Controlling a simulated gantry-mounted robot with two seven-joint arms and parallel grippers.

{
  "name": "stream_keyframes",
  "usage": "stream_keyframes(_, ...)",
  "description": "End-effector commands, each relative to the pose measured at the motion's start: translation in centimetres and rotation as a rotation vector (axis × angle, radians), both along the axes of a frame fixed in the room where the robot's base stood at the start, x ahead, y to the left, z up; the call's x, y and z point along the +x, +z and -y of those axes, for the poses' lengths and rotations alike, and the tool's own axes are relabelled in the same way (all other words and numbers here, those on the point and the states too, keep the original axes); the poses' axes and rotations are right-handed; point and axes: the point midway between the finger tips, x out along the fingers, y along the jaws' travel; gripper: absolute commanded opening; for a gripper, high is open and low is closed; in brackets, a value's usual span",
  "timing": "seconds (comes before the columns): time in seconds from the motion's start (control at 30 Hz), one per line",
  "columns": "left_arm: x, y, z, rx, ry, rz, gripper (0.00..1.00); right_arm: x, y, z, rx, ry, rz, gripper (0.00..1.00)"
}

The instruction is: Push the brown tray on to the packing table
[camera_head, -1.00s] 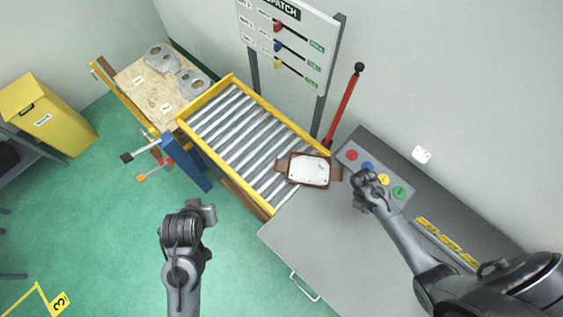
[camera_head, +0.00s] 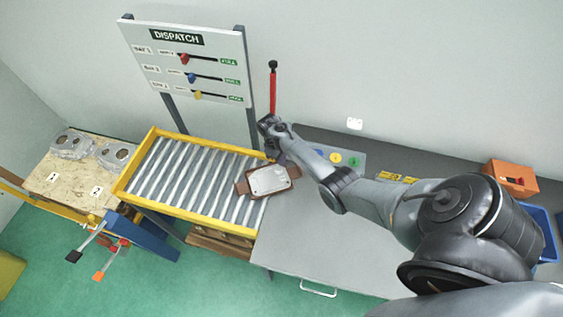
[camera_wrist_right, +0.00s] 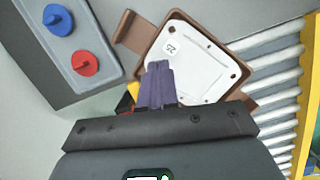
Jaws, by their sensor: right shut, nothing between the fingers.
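The brown tray (camera_head: 241,187) holds a white plate (camera_head: 269,179) and straddles the join between the roller conveyor (camera_head: 170,177) and the grey packing table (camera_head: 325,235). Its left handle lies over the rollers and its right handle over the table edge. My right gripper (camera_head: 280,157) is shut and empty at the tray's far side. In the right wrist view, its closed fingers (camera_wrist_right: 158,75) overlap the rim of the brown tray (camera_wrist_right: 126,37); I cannot tell whether they touch it. My left gripper is out of view.
A button panel (camera_head: 347,160) with coloured knobs sits at the table's back, right of my right gripper. A red pole (camera_head: 272,95) and the dispatch board (camera_head: 185,60) stand behind. The conveyor has yellow side rails (camera_head: 185,212). The table's front is clear.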

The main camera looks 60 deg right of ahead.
Motion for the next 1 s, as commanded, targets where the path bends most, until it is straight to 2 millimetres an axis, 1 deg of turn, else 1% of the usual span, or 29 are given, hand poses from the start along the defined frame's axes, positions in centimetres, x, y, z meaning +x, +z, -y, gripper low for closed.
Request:
stream_keyframes(0.03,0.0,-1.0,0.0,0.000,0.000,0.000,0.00,-0.2,-1.2,0.0,0.001,0.000,-0.001,0.00)
stream_keyframes(0.3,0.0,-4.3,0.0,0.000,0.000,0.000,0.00,-1.1,-5.0,0.0,0.000,0.000,-0.001,0.00)
stream_keyframes(0.5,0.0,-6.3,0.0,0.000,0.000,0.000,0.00,-1.7,-7.2,0.1,-0.001,0.001,0.000,0.00)
stream_keyframes(0.7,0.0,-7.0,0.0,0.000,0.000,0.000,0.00,-2.0,-8.0,0.1,-0.001,0.001,-0.001,0.00)
stream_keyframes(1.0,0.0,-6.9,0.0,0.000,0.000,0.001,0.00,-2.0,-8.0,0.1,-0.001,0.001,-0.001,0.00)
